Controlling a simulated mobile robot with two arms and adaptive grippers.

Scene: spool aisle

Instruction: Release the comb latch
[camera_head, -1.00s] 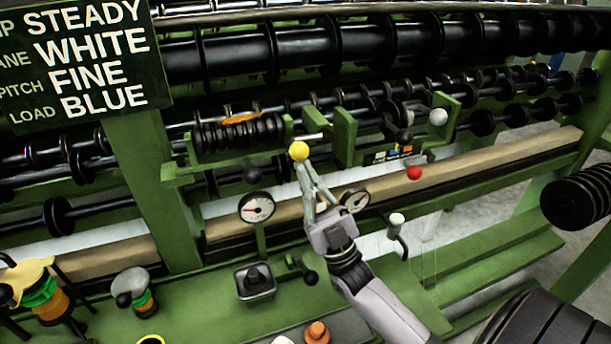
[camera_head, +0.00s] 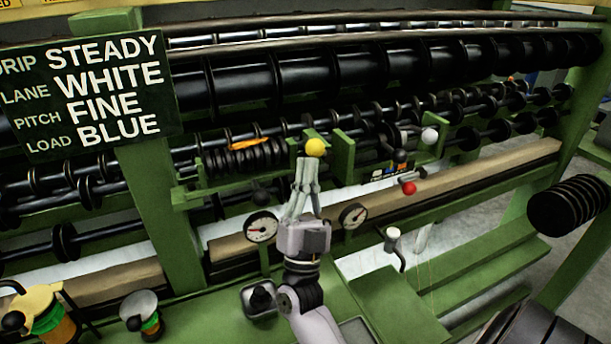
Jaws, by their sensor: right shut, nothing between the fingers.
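My right gripper (camera_head: 307,172) reaches up from the bottom centre, its fingers nearly upright and shut with nothing held. Its tips are right below a yellow ball knob (camera_head: 315,147), which they overlap or touch in the picture; I cannot tell whether there is contact. The knob is in front of the machine, between a black ribbed roll (camera_head: 243,160) and a green upright plate (camera_head: 342,158). The fingers hide what lies below the knob. No label marks the comb latch, so I cannot tell for sure that this knob belongs to it. My left gripper is not in view.
A white ball knob (camera_head: 429,135) and a red ball knob (camera_head: 409,188) are to the right. Two dial gauges, a left one (camera_head: 261,227) and a right one (camera_head: 354,216), flank my gripper. A lettered sign (camera_head: 90,95) hangs at upper left. Spools stand on the green deck.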

